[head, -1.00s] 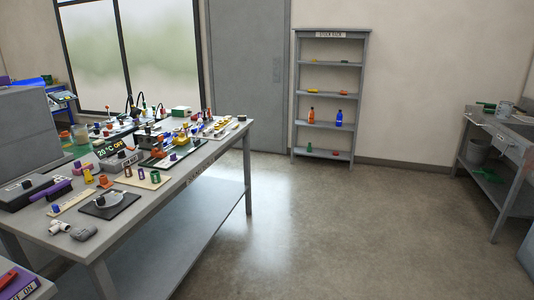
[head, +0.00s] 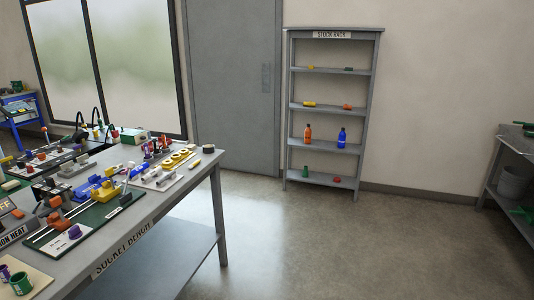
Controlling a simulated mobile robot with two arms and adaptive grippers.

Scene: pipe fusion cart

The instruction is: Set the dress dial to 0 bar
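I cannot make out which control is the dress dial. Several small stations with knobs and levers stand on the socket bench (head: 205,180) at the left of the head view. One is a dark green board (head: 90,222) with white rails, orange and blue blocks and a purple knob (head: 74,232). Behind it are black boards with levers (head: 40,160) and a light panel with yellow rings (head: 172,162). Labels near these parts are too small to read. Neither of my grippers shows in the head view.
The stock rack (head: 330,148) stands against the back wall beside a grey door (head: 235,90). A blue cart (head: 20,125) is at the far left. A grey table (head: 500,185) is at the right edge. The floor (head: 340,245) between bench and right table is clear.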

